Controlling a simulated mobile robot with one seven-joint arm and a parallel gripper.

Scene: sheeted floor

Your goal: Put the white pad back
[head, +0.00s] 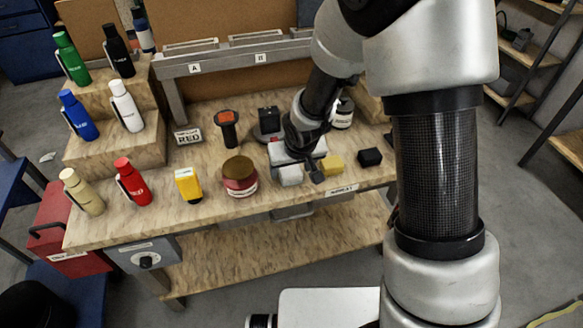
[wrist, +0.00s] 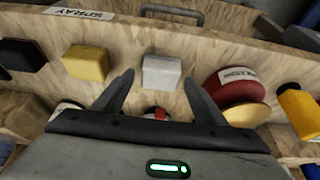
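The white pad (head: 289,176) is a small pale block on the wooden bench top, close to the front edge. In the wrist view the white pad (wrist: 161,72) lies ahead, in line with the gap between my fingertips. My gripper (wrist: 158,82) is open, with its two dark fingers spread apart and nothing held between them. In the head view my gripper (head: 297,168) hangs low over the bench at the white pad and partly hides the area behind it. I cannot tell the exact height of the fingertips above the bench.
A yellow pad (head: 332,164) and a black pad (head: 369,157) lie to the right of the white pad. A red round container (head: 239,178) and a yellow bottle (head: 188,185) stand to its left. Several bottles stand on the stepped wooden blocks (head: 112,148) at left.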

